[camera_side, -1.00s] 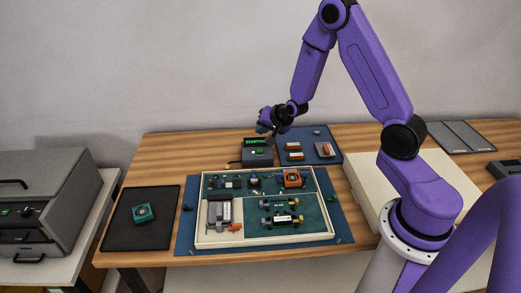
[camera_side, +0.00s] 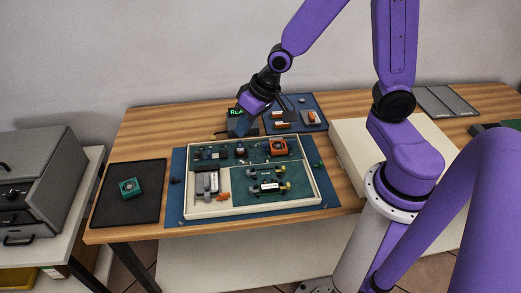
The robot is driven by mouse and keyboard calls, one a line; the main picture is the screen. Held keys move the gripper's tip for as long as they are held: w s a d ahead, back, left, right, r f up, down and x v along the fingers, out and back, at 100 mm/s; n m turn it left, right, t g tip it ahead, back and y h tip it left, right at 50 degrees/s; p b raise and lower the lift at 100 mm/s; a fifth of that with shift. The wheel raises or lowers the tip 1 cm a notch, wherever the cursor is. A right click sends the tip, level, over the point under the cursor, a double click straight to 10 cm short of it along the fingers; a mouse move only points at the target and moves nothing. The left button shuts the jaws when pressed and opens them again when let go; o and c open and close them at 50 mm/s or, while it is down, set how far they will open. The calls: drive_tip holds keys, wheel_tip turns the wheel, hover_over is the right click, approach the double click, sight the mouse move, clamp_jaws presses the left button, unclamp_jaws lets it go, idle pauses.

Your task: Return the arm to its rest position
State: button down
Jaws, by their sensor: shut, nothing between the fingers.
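My purple arm reaches in from the right and bends down over the back of the wooden table (camera_side: 140,145). My gripper (camera_side: 238,130) points down and to the left, in front of a dark box (camera_side: 237,111) with a green display, which it partly hides. The gripper is shut with nothing held. It looks to be above the table, behind the cream-rimmed tray (camera_side: 187,165); its exact height cannot be told.
The tray holds a green board, an orange part (camera_side: 278,147) and small modules. A black mat (camera_side: 110,205) with a green part (camera_side: 130,187) lies at left. A blue mat (camera_side: 317,104) with small parts lies behind the tray. A grey machine (camera_side: 40,175) stands far left.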

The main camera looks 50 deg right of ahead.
drive_tip(key=s+r+n+g+h, duration=0.1)
drive_tip(key=s+r+n+g, duration=0.1)
drive_tip(key=s+n, duration=0.4)
drive_tip(key=s+d+r+n+g+h, duration=0.1)
drive_tip(key=s+r+n, duration=0.3)
drive_tip(key=s, duration=1.1)
drive_tip(key=shift+s+d+n+g, duration=0.3)
drive_tip(key=shift+s+n+g, duration=0.15)
drive_tip(key=shift+n, duration=0.55)
